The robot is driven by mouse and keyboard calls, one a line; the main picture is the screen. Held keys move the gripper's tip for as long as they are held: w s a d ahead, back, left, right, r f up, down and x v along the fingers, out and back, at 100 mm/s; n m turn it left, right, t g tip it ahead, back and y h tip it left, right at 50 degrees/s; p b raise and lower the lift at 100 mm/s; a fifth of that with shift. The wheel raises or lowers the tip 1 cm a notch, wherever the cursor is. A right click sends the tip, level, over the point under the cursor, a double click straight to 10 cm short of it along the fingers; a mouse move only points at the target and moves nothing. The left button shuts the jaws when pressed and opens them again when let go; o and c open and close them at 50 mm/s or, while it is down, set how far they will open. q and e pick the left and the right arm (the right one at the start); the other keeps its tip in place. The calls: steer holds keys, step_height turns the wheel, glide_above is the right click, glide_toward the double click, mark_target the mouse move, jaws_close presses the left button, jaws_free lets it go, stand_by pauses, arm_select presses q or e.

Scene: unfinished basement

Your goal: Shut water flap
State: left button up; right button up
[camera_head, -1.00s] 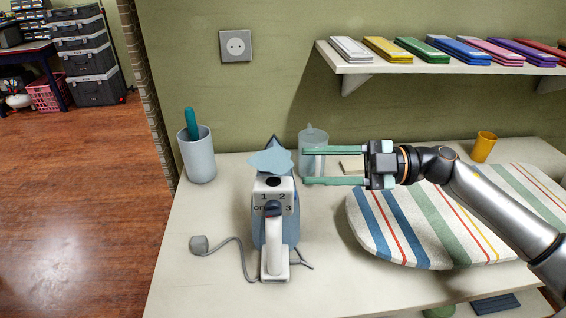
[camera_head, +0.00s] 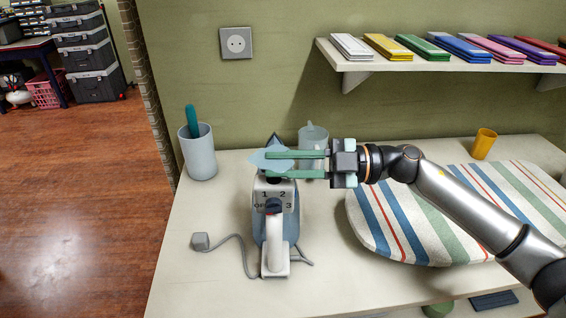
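The iron (camera_head: 275,225) stands on the white table, with its handle toward me and a dial marked with numbers on its housing. Its light blue water flap (camera_head: 258,159) is raised at the top, at the far end of the housing. My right gripper (camera_head: 267,165) comes in from the right with its two green fingers apart, one beyond the other. The fingertips overlap the right part of the flap in the picture; I cannot tell whether they touch it. Nothing shows held between them. My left gripper is not in view.
A clear jug (camera_head: 313,138) stands just behind my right gripper. A grey cup with a teal-handled tool (camera_head: 199,152) is at the left. A striped ironing pad (camera_head: 420,222) and a yellow cup (camera_head: 484,144) are at the right. A cord with plug (camera_head: 200,242) lies left.

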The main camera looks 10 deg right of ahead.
jaws_close()
steer(key=shift+s+f+n, duration=0.15)
steer(key=shift+n, duration=0.55)
steer(key=shift+s+f+n, duration=0.1)
steer(key=shift+s+n, duration=0.05)
steer(key=shift+n, duration=0.55)
steer(key=shift+o, duration=2.4)
jaws_free()
steer(key=shift+f, duration=0.1)
